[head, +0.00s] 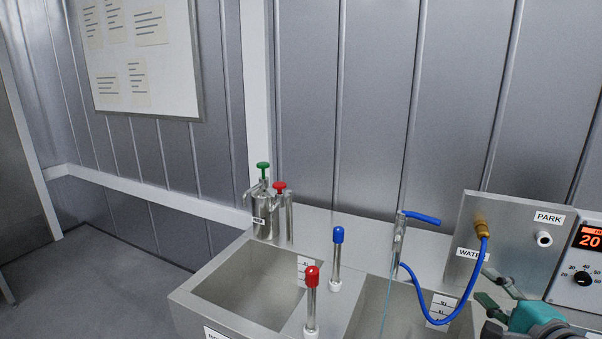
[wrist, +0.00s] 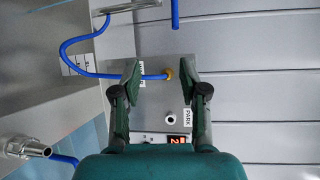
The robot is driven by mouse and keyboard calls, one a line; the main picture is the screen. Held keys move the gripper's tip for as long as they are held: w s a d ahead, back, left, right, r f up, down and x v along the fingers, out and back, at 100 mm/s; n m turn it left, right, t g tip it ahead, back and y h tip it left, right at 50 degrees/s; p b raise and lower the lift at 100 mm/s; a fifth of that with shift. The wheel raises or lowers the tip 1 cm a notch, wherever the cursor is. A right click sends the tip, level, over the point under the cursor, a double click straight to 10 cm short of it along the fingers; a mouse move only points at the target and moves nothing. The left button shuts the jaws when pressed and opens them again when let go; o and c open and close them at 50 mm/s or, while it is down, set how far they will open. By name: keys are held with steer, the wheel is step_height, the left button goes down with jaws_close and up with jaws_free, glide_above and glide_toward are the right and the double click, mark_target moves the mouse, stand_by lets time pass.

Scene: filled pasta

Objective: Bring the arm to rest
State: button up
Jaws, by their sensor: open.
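My gripper (head: 489,289) is at the lower right of the head view, in front of the steel panel (head: 497,230) with the WATER and PARK labels. In the wrist view my gripper (wrist: 159,84) has its two green fingers spread apart with nothing between them. The brass fitting (wrist: 168,74) of the blue hose and the round PARK socket (wrist: 170,118) show behind the fingers, apart from them as far as I can tell. Most of my arm is cut off by the head view's lower right corner.
A steel sink unit (head: 236,260) holds two basins. A red-capped post (head: 312,295), a blue-capped post (head: 336,258), a pump canister (head: 264,210) and a tap (head: 398,240) with a blue lever stand on it. The blue hose (head: 461,307) loops near my gripper. Floor at left is clear.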

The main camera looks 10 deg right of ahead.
steer(key=s+a+f+n, duration=0.2)
steer(key=s+a+f, duration=0.25)
steer(key=f, duration=0.25)
steer(key=s+a+f+n+g+h, duration=0.1)
steer(key=s+a+f+n, duration=0.15)
steer(key=a+f, duration=0.4)
steer(key=s+a+f+n, duration=0.25)
steer(key=s+f, duration=0.25)
steer(key=f, duration=0.4)
steer(key=s+a+n, duration=0.3)
steer(key=s+n, duration=0.1)
steer(key=s, duration=0.4)
steer(key=s+a+f+n+y, duration=0.1)
steer(key=s+a+n, duration=0.2)
steer(key=s, duration=0.5)
steer(key=s+a+n+y, duration=0.1)
steer(key=s+a+n, duration=0.3)
steer(key=s, duration=0.5)
steer(key=shift+f+n+g, duration=0.3)
steer(key=shift+f+n, duration=0.1)
steer(key=shift+n, duration=0.7)
steer(key=shift+o, duration=0.9)
